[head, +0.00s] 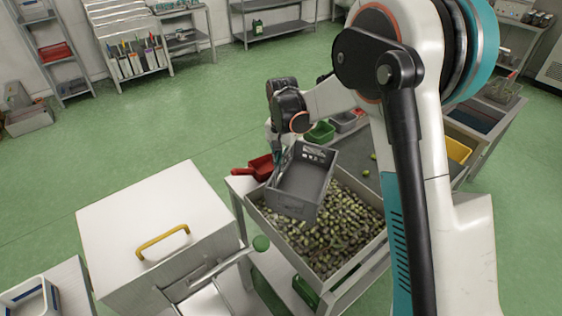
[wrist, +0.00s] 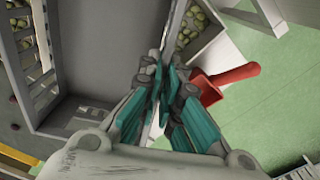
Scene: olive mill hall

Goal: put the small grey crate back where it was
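The small grey crate (head: 300,186) is empty and tilted, over the large bin of olives (head: 381,245). My gripper (head: 276,152) is at the crate's far left side, partly hidden by my arm links. In the wrist view the teal fingers of my gripper (wrist: 162,75) are close together on the crate's side wall. The crate (wrist: 105,50) fills the upper left of that view, with its slotted end wall at the left. Whether the crate's lower edge touches the olives is hidden.
A red scoop (head: 262,167) lies beside the bin, close to my gripper; it also shows in the wrist view (wrist: 224,83). Green (head: 320,132) and grey (head: 344,121) containers stand behind. A white cabinet with a yellow handle (head: 162,242) stands left.

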